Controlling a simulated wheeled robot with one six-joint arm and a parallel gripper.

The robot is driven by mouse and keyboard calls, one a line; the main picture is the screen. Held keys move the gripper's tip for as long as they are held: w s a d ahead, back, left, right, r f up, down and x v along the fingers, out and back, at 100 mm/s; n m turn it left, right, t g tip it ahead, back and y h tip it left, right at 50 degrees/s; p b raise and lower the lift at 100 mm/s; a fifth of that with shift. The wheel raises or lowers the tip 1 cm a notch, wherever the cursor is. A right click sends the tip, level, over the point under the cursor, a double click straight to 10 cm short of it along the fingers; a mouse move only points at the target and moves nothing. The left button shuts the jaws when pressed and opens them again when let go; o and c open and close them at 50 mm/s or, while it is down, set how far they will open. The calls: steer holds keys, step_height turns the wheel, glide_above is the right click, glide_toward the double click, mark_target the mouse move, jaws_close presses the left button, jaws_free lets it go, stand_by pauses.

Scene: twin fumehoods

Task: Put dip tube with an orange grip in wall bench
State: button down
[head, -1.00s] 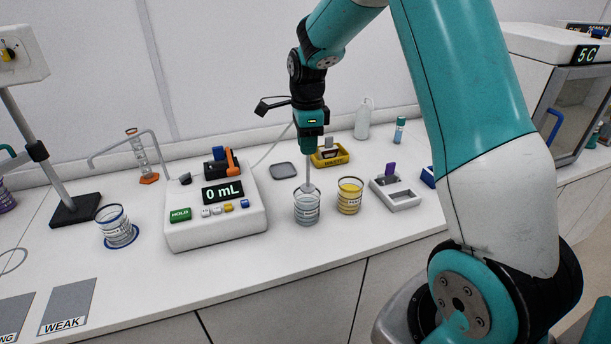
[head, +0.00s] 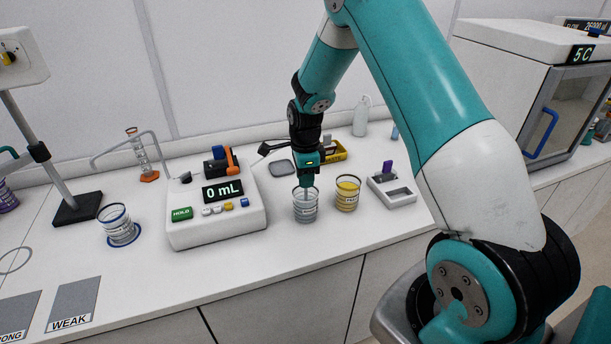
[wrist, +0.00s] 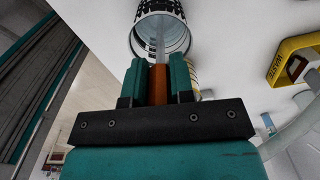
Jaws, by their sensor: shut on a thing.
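My gripper (head: 306,182) is low over the clear beaker with a grey-blue tint (head: 306,212) on the bench. In the wrist view, my gripper (wrist: 158,82) is shut on the orange grip of the dip tube (wrist: 159,92). The tube's thin pale shaft points away from the jaws into the open mouth of the beaker (wrist: 181,40). The white bench (head: 260,275) runs along the wall.
A beaker of yellow liquid (head: 347,199) stands just right of the jaws. A white meter reading 0 mL (head: 215,225) stands left. A white tray with a purple item (head: 402,200) and a yellow waste bin (head: 337,155) are nearby. The bench front is clear.

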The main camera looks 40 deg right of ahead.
steer(key=c, duration=1)
jaws_free()
step_height(320, 180, up, 12)
steer(key=b, duration=0.3)
steer(key=shift+f+b, duration=0.1)
steer(key=shift+b, duration=0.2)
steer(key=s+a+r+n+y, duration=0.2)
steer(key=s+a+r+n, duration=0.2)
steer(key=s+a+n, duration=0.6)
steer(key=s+a+r+n+y, duration=0.1)
steer(key=s+a+r+n, duration=0.2)
steer(key=s+a+n, duration=0.75)
steer(key=s+n, duration=0.2)
steer(key=s+a+n, duration=0.2)
steer(key=n, duration=0.2)
steer(key=s+a+n+y, duration=0.1)
steer(key=s+n, duration=0.2)
steer(key=shift+s+a+n, duration=0.25)
steer(key=shift+s+n, duration=0.1)
